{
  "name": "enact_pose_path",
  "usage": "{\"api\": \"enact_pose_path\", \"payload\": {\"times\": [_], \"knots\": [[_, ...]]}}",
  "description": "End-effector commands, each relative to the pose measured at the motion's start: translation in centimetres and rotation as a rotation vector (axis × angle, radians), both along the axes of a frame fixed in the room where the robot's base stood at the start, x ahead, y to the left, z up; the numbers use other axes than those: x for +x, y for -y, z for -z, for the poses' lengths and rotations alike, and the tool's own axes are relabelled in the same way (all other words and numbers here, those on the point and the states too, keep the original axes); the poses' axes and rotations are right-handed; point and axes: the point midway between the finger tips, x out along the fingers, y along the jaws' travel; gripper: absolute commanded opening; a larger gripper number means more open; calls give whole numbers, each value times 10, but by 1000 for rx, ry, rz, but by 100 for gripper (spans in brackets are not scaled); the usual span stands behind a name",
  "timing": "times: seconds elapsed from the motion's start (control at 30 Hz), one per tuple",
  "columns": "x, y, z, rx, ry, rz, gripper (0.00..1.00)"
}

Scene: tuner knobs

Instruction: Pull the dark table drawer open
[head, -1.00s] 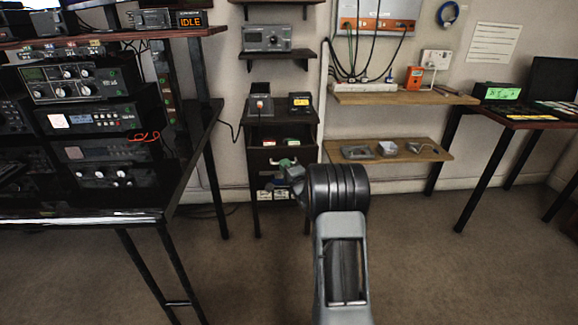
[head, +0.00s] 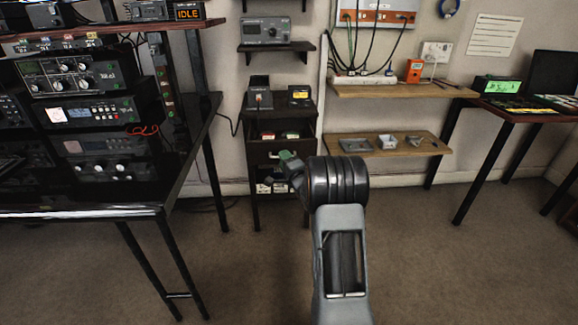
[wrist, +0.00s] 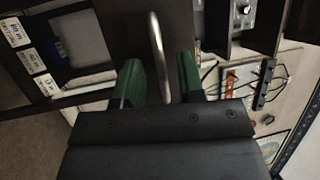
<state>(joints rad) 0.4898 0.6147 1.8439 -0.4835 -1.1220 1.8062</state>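The dark table (head: 313,135) stands against the back wall. Its drawer front (head: 259,152) sits below an open shelf and looks closed. In the wrist view, the dark drawer front (wrist: 120,25) fills the upper middle, and a silver bar handle (wrist: 155,40) stands out from it. My gripper (wrist: 159,82) is open, with one green finger on each side of the handle and gaps visible between. In the head view, my gripper (head: 287,156) is in front of the drawer and hides part of it and most of the handle.
Labelled boxes (head: 265,187) sit in the compartment below the drawer. A black bench (head: 90,212) with radio gear stands at the left. A low wooden shelf (head: 440,150) with small metal parts is on the wall at right. The carpet (head: 450,270) in front is clear.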

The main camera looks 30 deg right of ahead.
Motion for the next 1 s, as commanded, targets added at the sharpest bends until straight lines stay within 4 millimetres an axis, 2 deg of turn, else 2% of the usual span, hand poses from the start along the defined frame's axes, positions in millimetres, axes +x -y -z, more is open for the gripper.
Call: {"api": "enact_pose_path", "payload": {"times": [0.17,0.6,0.8,1.0], "knots": [[-21,1,2,2,-2,3,36],[-105,-4,16,2,-2,3,36],[-127,-5,21,1,-2,2,36],[-134,-6,23,0,-1,2,36]]}}
